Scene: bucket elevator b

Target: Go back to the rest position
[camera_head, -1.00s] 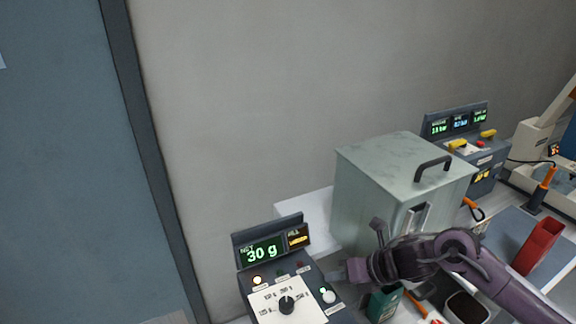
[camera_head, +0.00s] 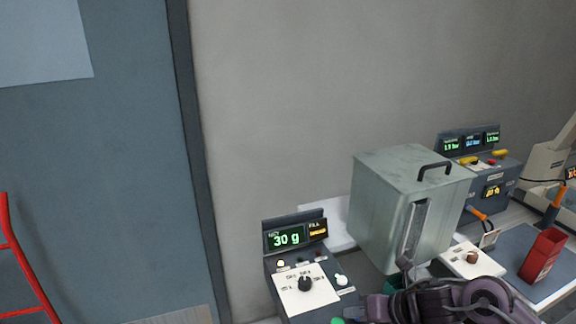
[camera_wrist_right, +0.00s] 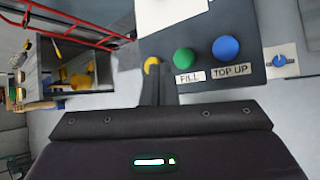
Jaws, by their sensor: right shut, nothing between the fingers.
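My right arm reaches in from the lower right of the head view. Its gripper (camera_head: 366,306) is shut and empty, low at the bottom edge beside the control box (camera_head: 292,262), whose display reads 30 g. In the right wrist view the closed fingers (camera_wrist_right: 157,80) point toward a dark panel with a green button (camera_wrist_right: 184,58) marked FILL and a blue button (camera_wrist_right: 226,47) marked TOP UP. A yellow button (camera_wrist_right: 152,64) is partly behind the fingertips. I cannot tell how far they are from the panel. My left gripper is not in view.
A grey-green cabinet (camera_head: 385,205) with a black handle stands behind my right arm. A second control unit (camera_head: 490,180) and a red container (camera_head: 542,256) are farther right. A red tubular frame (camera_head: 24,275) stands at the left before a blue-grey door (camera_head: 95,150).

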